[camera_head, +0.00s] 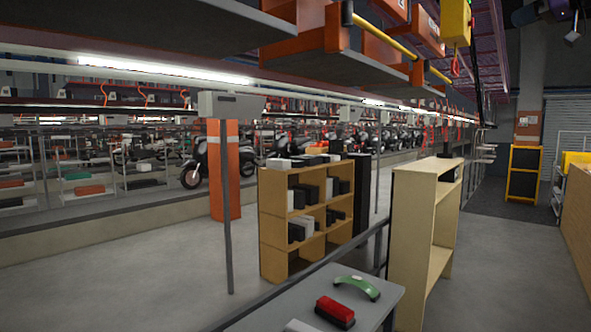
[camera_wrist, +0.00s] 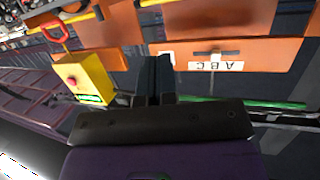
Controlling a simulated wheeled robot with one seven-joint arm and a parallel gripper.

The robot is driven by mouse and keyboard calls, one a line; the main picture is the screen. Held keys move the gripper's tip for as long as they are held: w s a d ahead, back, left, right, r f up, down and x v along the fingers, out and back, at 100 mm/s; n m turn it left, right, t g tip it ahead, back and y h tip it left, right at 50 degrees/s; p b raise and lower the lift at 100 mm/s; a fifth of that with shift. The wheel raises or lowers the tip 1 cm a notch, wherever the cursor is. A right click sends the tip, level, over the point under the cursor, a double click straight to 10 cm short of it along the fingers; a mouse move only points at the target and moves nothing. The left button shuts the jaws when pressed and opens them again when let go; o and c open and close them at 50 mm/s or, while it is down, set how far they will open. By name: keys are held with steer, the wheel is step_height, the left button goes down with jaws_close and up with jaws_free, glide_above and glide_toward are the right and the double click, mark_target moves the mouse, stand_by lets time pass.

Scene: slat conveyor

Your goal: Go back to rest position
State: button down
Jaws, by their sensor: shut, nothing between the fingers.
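My gripper (camera_wrist: 153,62) shows in the wrist view with its two dark fingers together, shut and empty. It points toward orange panels (camera_wrist: 245,52), one with a white label marked A B C. The wrist view looks upside down. My gripper and arm do not show in the head view. No object touches the fingers.
A grey table (camera_head: 377,303) in front holds a green curved handle (camera_head: 357,287) and a red block-like item (camera_head: 335,311). Wooden shelves (camera_head: 408,235) stand behind it. A yellow control box hangs overhead (camera_head: 456,22) and shows near my gripper (camera_wrist: 84,77). Open floor lies left.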

steer(key=w+a+f+m+g+h, duration=0.1)
steer(key=a+f, duration=0.1)
steer(key=a, duration=0.6)
steer(key=w+a+f+m+g+h, duration=0.1)
steer(key=w+a+f+g, duration=0.15)
steer(key=a, duration=0.45)
steer(key=s+a+f+m+g+h, duration=0.1)
steer(key=s+a+f+m+h, duration=0.1)
steer(key=s+a+f, duration=0.65)
steer(key=s+a+f+m+g+h, duration=0.1)
steer(key=s+a+f+g+h, duration=0.1)
steer(key=s+f, duration=1.3)
steer(key=s+a+f+m+g+h, duration=0.1)
steer(key=s+a+f, duration=0.3)
steer(key=s+f, duration=1.1)
step_height(320, 180, down, 4)
steer(key=shift+s+a+f+g+h, duration=0.1)
steer(key=shift+s+a+g+h, duration=0.1)
steer(key=shift+a+g+h, duration=0.25)
